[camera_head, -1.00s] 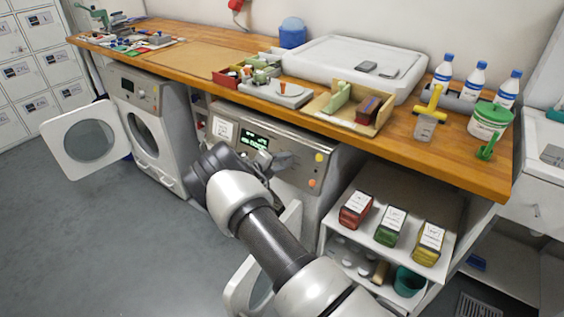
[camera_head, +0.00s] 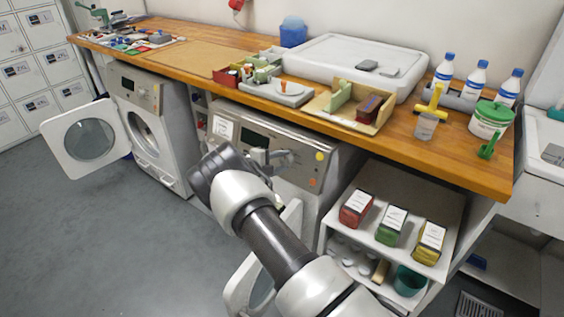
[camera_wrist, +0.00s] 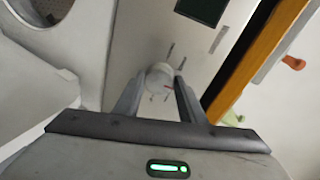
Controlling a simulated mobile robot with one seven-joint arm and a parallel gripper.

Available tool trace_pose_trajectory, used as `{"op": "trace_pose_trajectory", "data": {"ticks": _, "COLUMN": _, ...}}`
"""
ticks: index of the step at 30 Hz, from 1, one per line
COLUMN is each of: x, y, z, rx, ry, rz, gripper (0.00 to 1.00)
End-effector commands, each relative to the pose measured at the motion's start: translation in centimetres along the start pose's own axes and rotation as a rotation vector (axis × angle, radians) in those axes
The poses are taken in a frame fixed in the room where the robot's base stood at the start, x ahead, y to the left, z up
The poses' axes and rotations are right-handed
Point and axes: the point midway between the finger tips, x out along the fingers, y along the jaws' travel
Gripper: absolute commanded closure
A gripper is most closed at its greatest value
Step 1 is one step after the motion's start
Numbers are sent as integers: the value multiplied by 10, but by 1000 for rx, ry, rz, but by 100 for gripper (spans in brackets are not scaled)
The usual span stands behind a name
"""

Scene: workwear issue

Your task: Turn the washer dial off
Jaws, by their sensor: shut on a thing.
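The washer (camera_head: 318,170) under the counter has a grey control panel with a display (camera_head: 252,138), which is dark; it also shows dark in the wrist view (camera_wrist: 203,10). My gripper (camera_wrist: 158,88) is shut on the dial, one finger on each side. In the head view my gripper (camera_head: 271,158) is at the panel, and the dial is hidden by it.
The wooden counter edge (camera_head: 400,150) runs just above the panel. A second machine (camera_head: 145,125) stands to the left with its round door (camera_head: 90,143) open. A shelf with red, green and yellow boxes (camera_head: 390,226) is to the right. The floor at the left is clear.

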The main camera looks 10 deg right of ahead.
Motion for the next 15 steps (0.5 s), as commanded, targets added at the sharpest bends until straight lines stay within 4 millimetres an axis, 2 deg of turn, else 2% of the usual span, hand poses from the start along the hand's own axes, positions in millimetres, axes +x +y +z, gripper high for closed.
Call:
{"op": "trace_pose_trajectory", "data": {"ticks": 7, "x": 0, "y": 2, "z": -1, "rx": 0, "ry": 2, "rz": 2, "gripper": 86}}
{"op": "trace_pose_trajectory", "data": {"ticks": 8, "x": 0, "y": 2, "z": -1, "rx": 0, "ry": 2, "rz": 3, "gripper": 60}}
{"op": "trace_pose_trajectory", "data": {"ticks": 9, "x": 0, "y": 2, "z": -1, "rx": 0, "ry": 2, "rz": 3, "gripper": 54}}
{"op": "trace_pose_trajectory", "data": {"ticks": 11, "x": 0, "y": 1, "z": -1, "rx": 1, "ry": 1, "rz": 2, "gripper": 45}}
{"op": "trace_pose_trajectory", "data": {"ticks": 15, "x": 0, "y": 1, "z": 0, "rx": 1, "ry": 1, "rz": 1, "gripper": 45}}
